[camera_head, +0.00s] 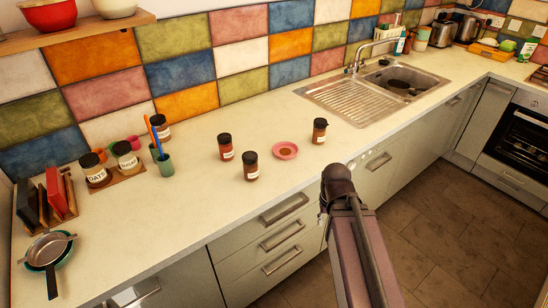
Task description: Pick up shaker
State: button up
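Several small reddish-brown jars with dark lids stand upright on the counter and look like shakers. One shaker (225,147) is at the middle left, a second shaker (251,167) is closest to the front edge, and a third shaker (320,131) is right of a small pink saucer. A similar jar (163,129) stands farther left by the wall. I cannot tell which one the task means. My arm rises from the bottom right, and its visible end is in front of the drawers, apart from the jars. My gripper's fingers cannot be made out.
The pink saucer (286,151) lies among the shakers. Labelled jars (126,156) and a green cup with utensils (164,162) stand left. A sink (372,95) is at the back right. The counter's front left stretch (165,225) is clear.

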aim_at(249, 159)
jog(key=u, duration=0.9)
jog(key=k, duration=0.7)
jog(key=u, duration=0.25)
